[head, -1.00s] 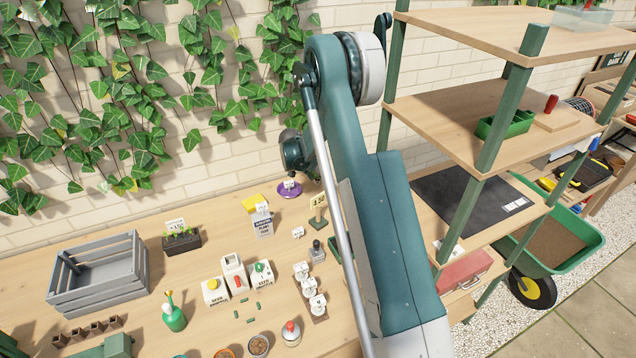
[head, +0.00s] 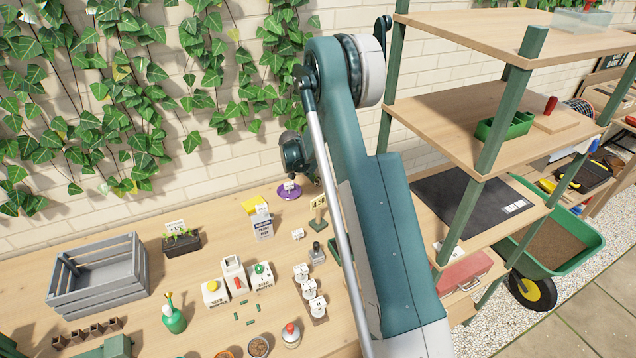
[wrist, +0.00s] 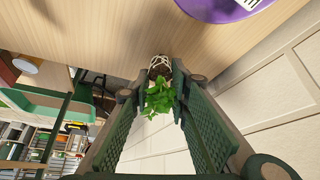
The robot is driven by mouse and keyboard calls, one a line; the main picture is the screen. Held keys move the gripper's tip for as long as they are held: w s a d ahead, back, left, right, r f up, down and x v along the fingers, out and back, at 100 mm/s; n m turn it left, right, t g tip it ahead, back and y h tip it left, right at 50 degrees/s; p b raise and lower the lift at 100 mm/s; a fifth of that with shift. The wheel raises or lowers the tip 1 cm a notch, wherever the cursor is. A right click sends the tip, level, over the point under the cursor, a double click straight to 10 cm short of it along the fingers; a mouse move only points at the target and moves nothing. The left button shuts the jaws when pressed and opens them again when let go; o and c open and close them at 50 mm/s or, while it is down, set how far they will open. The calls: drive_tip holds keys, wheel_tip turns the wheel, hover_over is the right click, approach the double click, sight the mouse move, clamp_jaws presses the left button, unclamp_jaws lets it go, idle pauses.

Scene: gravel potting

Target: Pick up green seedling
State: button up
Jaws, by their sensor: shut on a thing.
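The green seedling (wrist: 159,97) shows in the middle of the wrist view, with bright leaves and a dark root plug (wrist: 160,66) wrapped in pale netting. My gripper (wrist: 155,80) has its fingers on either side of it and is shut on it. The wooden bench shows beyond the plug in that view. A black tray (head: 184,245) with small green sprouts and a label stands at the back left of the bench.
A purple disc (head: 289,191) lies near the wall; it also shows in the wrist view (wrist: 222,8). A wooden shelf (head: 490,105) rises right of my arm.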

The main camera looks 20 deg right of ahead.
drive_tip(key=shift+r, duration=0.1)
drive_tip(key=shift+r+p, duration=0.3)
drive_tip(key=shift+r, duration=4.6)
